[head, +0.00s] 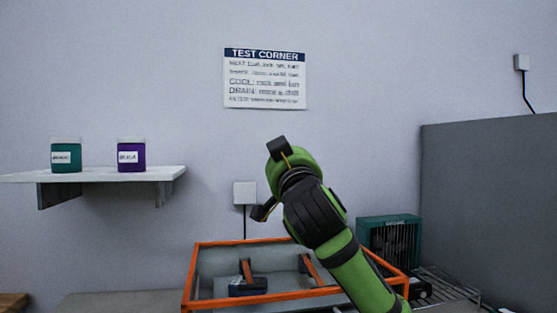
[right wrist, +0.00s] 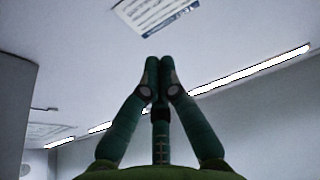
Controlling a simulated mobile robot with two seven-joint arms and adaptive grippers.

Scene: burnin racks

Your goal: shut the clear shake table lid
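The shake table (head: 222,268) stands low in the head view, a grey box with an orange-edged rim (head: 262,301). I cannot tell the clear lid's pane apart from the box, nor how far it is open. Inside are two orange and dark clamps (head: 247,280). My right arm rises from the lower right in front of the table and hides part of its right side. My right gripper (right wrist: 159,68) shows in the right wrist view with its fingertips together and nothing between them. In the head view its fingertips are not clear. My left gripper is not in view.
A teal heater-like unit (head: 389,239) and a wire rack (head: 447,291) stand right of the table. A large grey panel (head: 490,205) closes off the right. A wall shelf (head: 100,175) holds a green jar (head: 65,157) and a purple jar (head: 131,157). A sign (head: 264,80) hangs above.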

